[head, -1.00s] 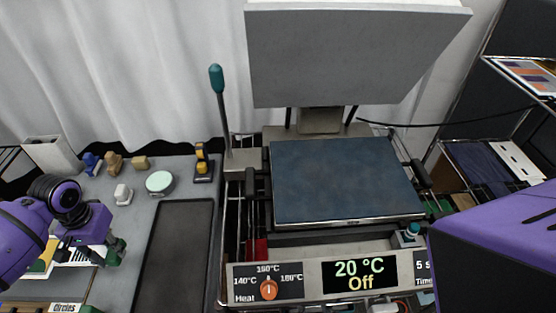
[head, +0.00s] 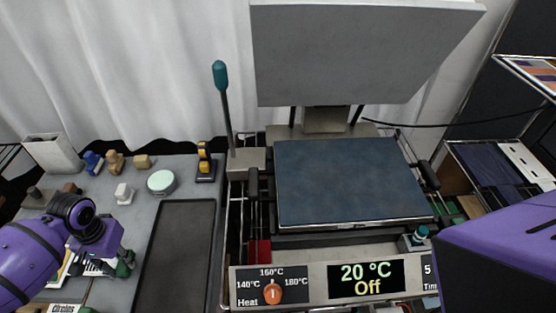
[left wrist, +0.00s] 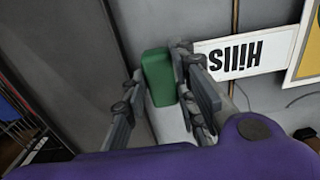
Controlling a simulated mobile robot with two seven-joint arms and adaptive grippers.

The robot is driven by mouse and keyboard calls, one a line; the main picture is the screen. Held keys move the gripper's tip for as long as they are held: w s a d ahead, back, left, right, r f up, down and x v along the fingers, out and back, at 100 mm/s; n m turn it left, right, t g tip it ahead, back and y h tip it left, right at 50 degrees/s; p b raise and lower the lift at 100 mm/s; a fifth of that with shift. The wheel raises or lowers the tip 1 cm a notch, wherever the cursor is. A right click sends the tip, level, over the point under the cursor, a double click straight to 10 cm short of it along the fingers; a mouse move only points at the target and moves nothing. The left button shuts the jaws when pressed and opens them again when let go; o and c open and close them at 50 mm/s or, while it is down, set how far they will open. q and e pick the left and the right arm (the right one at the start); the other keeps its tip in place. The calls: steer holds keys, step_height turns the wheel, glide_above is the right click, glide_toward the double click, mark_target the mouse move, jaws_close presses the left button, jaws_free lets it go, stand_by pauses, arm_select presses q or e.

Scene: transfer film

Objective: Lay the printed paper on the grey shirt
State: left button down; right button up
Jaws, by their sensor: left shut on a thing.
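My left gripper (head: 122,262) is low at the left, over the grey table. In the left wrist view its fingers (left wrist: 165,100) stand either side of a green block-like piece (left wrist: 159,77) and are shut on it. I cannot tell whether this piece belongs to a paper. Printed sheets with yellow and black-and-white show partly behind my gripper; a yellow-edged sheet (left wrist: 309,50) shows in the left wrist view beside a "Hills" label (left wrist: 245,54). I cannot make out a clearly grey shirt; a blue-grey mottled surface (head: 345,180) lies flat on the press. My right gripper is out of view.
The press's upper plate (head: 360,55) is raised above the bed. A teal-tipped lever (head: 220,75) stands left of it. A dark empty tray (head: 180,255) lies between my left gripper and the press. Small blocks (head: 115,160) stand behind. Dark blue cloth (head: 480,165) lies on the right rack.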

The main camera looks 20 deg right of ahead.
arm_select(q)
steer(key=shift+f, duration=0.5)
stand_by(0.4)
steer(key=c, duration=1.3)
jaws_free()
steer(key=shift+c, duration=0.2)
